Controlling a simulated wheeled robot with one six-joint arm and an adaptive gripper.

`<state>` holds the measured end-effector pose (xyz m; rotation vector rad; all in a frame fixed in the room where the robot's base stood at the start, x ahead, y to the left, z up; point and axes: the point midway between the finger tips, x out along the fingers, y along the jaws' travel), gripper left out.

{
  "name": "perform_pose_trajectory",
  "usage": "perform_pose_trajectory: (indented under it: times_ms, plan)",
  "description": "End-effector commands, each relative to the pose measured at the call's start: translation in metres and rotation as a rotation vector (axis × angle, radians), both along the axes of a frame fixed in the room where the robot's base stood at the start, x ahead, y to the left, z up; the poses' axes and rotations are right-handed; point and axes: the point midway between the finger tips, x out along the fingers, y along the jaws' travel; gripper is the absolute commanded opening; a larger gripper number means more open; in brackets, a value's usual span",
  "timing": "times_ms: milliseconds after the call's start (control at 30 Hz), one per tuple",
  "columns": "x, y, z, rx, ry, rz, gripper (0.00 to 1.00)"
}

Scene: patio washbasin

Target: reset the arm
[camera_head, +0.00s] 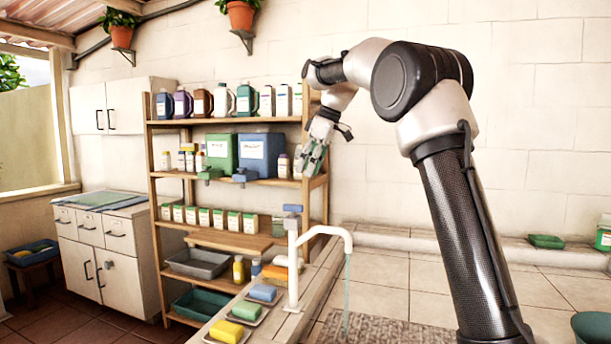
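My gripper (315,160) hangs at the end of my arm, pointing down in front of the right end of the wooden shelf. My arm is bent, rising at the right and reaching over to the left. The fingers are small and partly blurred against the shelf, so I cannot tell whether they are open or shut. I see nothing clearly held in them. A white tap (293,255) with a blue handle stands below the gripper, apart from it, and water runs from its spout.
The wooden shelf (157,215) holds bottles, a green canister (222,152), a blue canister (260,155) and trays. Sponges (262,293) lie on the ledge beside the tap. A white cabinet (90,250) stands at left. The tiled wall area right of my arm is open.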

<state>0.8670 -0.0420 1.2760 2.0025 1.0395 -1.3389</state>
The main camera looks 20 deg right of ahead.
Motion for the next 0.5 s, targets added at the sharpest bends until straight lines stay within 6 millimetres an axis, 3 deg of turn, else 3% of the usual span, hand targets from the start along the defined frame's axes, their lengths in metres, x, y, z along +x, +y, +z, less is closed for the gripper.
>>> perform_pose_trajectory:
  times_ms: [267, 433, 500]
  plan:
    - [0.000, 0.000, 0.000, 0.001, 0.002, -0.005, 0.37]
    - [0.008, -0.002, 0.000, 0.024, 0.009, -0.127, 0.37]
    - [0.007, -0.008, -0.025, 0.024, 0.058, -0.232, 0.37]
